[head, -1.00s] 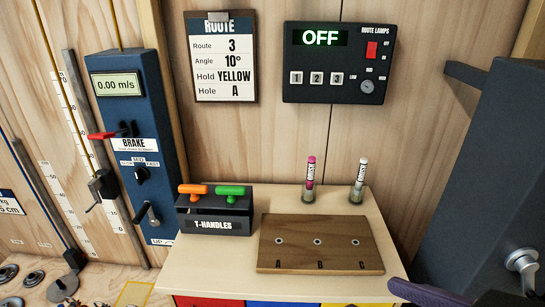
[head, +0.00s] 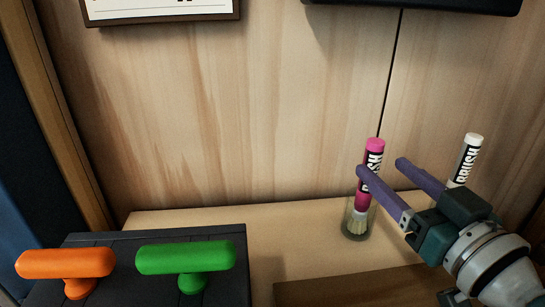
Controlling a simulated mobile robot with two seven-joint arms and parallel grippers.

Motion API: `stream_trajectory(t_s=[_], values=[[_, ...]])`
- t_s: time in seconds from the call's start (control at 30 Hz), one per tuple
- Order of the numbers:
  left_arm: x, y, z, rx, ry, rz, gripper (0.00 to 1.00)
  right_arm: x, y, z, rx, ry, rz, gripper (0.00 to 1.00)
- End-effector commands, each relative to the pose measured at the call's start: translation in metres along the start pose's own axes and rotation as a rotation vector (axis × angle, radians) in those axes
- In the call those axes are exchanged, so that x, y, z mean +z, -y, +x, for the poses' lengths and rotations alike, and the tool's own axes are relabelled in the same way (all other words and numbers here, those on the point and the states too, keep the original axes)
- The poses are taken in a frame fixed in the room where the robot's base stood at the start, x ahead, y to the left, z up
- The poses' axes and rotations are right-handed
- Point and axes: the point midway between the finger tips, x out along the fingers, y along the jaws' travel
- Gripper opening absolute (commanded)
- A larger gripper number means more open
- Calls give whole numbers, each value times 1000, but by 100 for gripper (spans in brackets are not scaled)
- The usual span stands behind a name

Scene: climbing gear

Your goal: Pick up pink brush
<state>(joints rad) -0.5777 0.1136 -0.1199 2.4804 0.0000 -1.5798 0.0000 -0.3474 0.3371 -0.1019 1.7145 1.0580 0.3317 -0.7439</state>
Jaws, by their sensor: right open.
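The pink brush (head: 374,150) stands upright, bristles down, in a small clear glass holder (head: 356,222) at the back of the table. My right gripper (head: 381,167) comes in from the lower right with its two purple fingers apart. The near finger's tip overlaps the left side of the pink brush in the picture and hides part of its handle. The other finger's tip is to the right of the brush. I cannot tell whether either finger touches it. My left gripper is out of view.
A white brush (head: 467,158) stands to the right, partly behind my right gripper. A dark box with an orange T-handle (head: 66,263) and a green T-handle (head: 186,257) is at the lower left. The brown wooden board (head: 345,288) lies in front. The wooden wall (head: 250,110) rises close behind the brushes.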

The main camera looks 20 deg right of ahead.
Motion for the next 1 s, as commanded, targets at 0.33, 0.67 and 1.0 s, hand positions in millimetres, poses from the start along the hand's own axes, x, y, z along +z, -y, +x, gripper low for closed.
stream_trajectory(t_s=[0.33, 0.67, 1.0], values=[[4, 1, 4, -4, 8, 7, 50, 0, 0, 39, -3, -1, 0, 66], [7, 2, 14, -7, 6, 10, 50, 2, -3, 82, -3, -1, 1, 66], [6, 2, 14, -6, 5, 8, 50, 1, -3, 85, -4, 1, 1, 60]])
